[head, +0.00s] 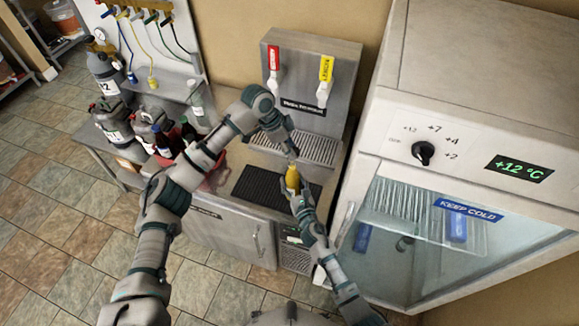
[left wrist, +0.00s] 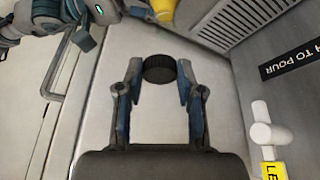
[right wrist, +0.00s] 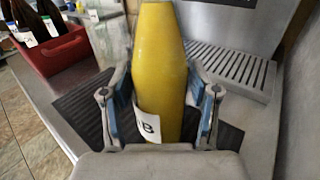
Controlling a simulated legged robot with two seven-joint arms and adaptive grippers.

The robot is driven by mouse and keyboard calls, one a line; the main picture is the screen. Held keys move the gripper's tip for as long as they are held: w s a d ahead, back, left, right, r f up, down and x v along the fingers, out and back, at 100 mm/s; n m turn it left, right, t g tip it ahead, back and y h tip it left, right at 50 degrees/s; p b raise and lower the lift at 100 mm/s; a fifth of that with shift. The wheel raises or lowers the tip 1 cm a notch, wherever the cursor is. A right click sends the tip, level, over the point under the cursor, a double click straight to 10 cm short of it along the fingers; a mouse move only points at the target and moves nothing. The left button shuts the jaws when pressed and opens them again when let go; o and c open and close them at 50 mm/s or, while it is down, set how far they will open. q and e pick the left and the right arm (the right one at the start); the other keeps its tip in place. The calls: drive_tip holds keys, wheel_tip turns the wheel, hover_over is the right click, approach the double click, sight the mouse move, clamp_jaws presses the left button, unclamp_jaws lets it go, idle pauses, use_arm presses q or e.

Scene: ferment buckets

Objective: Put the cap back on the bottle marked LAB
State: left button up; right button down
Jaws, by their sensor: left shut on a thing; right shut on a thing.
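The yellow bottle (right wrist: 160,60) fills the middle of the right wrist view. Its white label is partly turned away and shows a final B; its top is out of frame. My right gripper (head: 297,192) is shut on the bottle, one finger on each side. In the head view the bottle (head: 292,178) stands out above this gripper. My left gripper (head: 292,158) is shut on a round black cap (left wrist: 159,68), pinched between its fingertips. In the head view it is close above the bottle. In the left wrist view a bit of the bottle (left wrist: 164,8) shows beyond the cap, apart from it.
A black mat (head: 255,185) lies on the steel counter below the grippers, with a drip grate (head: 310,148) behind. A tap tower (head: 290,90) with red and yellow handles stands at the back. A fridge (head: 470,130) is close at right. A red crate (right wrist: 60,45) holds dark bottles.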

sight(295, 162)
use_arm(q)
drive_tip(key=shift+w+d+f, duration=0.25)
drive_tip(key=shift+d+f, duration=0.1)
drive_tip(key=shift+f, duration=0.3)
drive_tip(key=shift+w+d+f, duration=0.2)
drive_tip(key=shift+d+f, duration=0.15)
drive_tip(key=shift+f, duration=0.3)
drive_tip(key=shift+a, duration=0.5)
drive_tip(key=shift+d+f, duration=0.1)
drive_tip(key=shift+f, duration=0.85)
drive_tip(key=shift+s+f, duration=0.1)
drive_tip(key=shift+f, duration=0.45)
drive_tip(key=m+g, duration=0.1)
drive_tip(key=m, duration=0.1)
drive_tip(key=m+g, duration=0.1)
drive_tip(key=m, duration=0.1)
drive_tip(key=shift+w+r, duration=0.1)
drive_tip(key=shift+w, duration=0.2)
drive_tip(key=m, duration=0.2)
drive_tip(key=w+m+g, duration=0.1)
drive_tip(key=m, duration=0.1)
drive_tip(key=shift+y, duration=0.3)
drive_tip(key=shift+s+d+m+g, duration=0.15)
drive_tip(key=shift+s+m+g, duration=0.2)
drive_tip(key=shift+m, duration=0.55)
